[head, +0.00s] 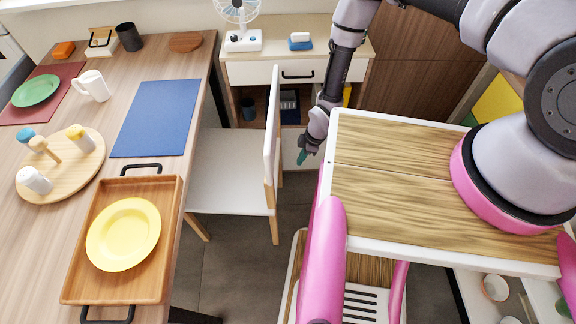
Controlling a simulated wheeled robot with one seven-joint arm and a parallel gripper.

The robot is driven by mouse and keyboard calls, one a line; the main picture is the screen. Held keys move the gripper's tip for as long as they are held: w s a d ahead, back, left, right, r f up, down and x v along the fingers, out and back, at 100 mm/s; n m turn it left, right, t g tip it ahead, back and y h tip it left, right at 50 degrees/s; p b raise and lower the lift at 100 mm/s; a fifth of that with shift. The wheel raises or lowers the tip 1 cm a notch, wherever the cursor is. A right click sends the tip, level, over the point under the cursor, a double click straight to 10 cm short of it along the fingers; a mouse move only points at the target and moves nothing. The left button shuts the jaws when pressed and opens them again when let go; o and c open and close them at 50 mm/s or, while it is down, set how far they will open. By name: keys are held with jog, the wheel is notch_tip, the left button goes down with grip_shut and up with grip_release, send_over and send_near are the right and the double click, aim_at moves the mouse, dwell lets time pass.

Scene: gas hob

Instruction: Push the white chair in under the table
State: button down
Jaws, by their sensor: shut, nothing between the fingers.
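The white chair (230,174) has wooden legs and stands at the right side of the table (200,75). Its seat's left edge lies at or slightly under the table's edge, and most of the seat is out in the open. The chair's upright backrest (271,125) faces away from the table, on the right. My gripper (301,157) is low to the right of the backrest, fingertips pointing down. It is shut and empty, with a small gap in the picture between it and the backrest. The far fingers are small and partly hidden.
On the table are a wooden tray (78,284) with a yellow plate (124,234), a blue mat (155,118) and a round board with shakers. A cabinet (250,73) with a fan (240,25) stands behind the chair. Grey floor (240,270) shows in front.

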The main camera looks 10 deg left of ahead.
jog(key=s+a+f, duration=0.1)
jog(key=a+f, duration=0.5)
jog(key=f, duration=0.3)
jog(key=shift+s+a+f, duration=0.15)
jog(key=shift+a+f, duration=0.05)
jog(key=shift+a, duration=0.15)
